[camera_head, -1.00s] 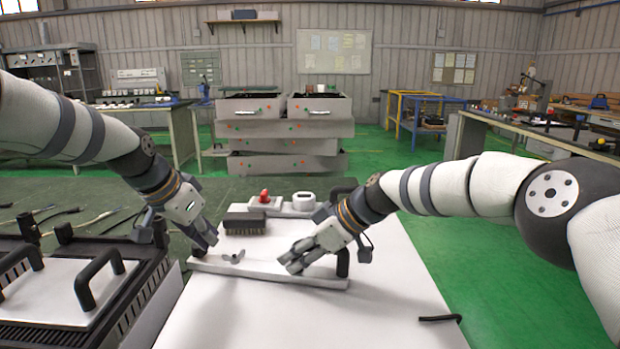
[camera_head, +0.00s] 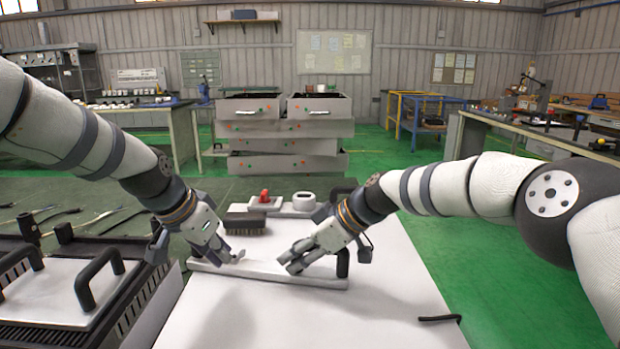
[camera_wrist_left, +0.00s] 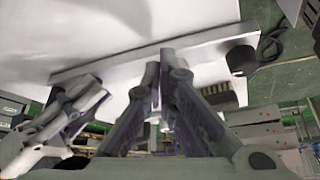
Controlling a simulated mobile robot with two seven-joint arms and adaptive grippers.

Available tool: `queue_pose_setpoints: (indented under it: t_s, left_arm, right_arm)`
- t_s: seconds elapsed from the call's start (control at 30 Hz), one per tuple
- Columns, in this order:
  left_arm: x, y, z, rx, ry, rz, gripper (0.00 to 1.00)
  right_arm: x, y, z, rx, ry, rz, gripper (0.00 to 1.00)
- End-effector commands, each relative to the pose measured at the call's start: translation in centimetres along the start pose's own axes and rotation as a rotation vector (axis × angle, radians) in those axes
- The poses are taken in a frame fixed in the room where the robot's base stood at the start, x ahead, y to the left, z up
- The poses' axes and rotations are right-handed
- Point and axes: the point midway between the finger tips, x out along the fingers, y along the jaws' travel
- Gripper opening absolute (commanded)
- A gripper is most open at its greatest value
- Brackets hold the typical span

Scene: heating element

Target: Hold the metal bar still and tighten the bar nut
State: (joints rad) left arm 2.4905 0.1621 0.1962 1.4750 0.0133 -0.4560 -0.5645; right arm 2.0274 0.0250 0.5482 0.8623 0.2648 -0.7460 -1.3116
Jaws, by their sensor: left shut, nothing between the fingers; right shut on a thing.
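The metal bar (camera_head: 312,281) is a long pale strip lying on the white table. My right gripper (camera_head: 288,264) is shut on the bar right of its middle. My left gripper (camera_head: 238,260) is shut and empty, its fingertips low over the left part of the bar, where the bar nut was seen. The nut is hidden behind these fingers or too blurred to tell. In the left wrist view the bar (camera_wrist_left: 205,36) runs behind my left fingertips (camera_wrist_left: 163,62), and my right gripper (camera_wrist_left: 70,103) is at the bar on the left.
A black handle (camera_head: 343,262) stands at the bar's right end. A dark brush-like block (camera_head: 244,222), a red-topped item (camera_head: 265,200) and a white ring-shaped part (camera_head: 304,200) lie behind. A black rod (camera_head: 440,318) lies at the right edge. The front table area is clear.

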Motion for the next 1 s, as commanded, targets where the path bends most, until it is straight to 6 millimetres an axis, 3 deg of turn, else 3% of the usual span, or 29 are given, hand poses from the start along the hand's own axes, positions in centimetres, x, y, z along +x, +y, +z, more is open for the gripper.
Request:
queue_pose_setpoints:
  t_s: [0.2,1.0]
  left_arm:
    - [1.7,0.0,0.9,0.0,-0.003,0.002,0.0]
    - [2.0,-0.2,0.6,0.0,-0.002,0.001,0.0]
  right_arm:
    - [0.4,-0.1,0.5,0.003,-0.006,-0.005,0.0]
    - [0.3,0.0,0.4,0.002,-0.005,-0.003,0.0]
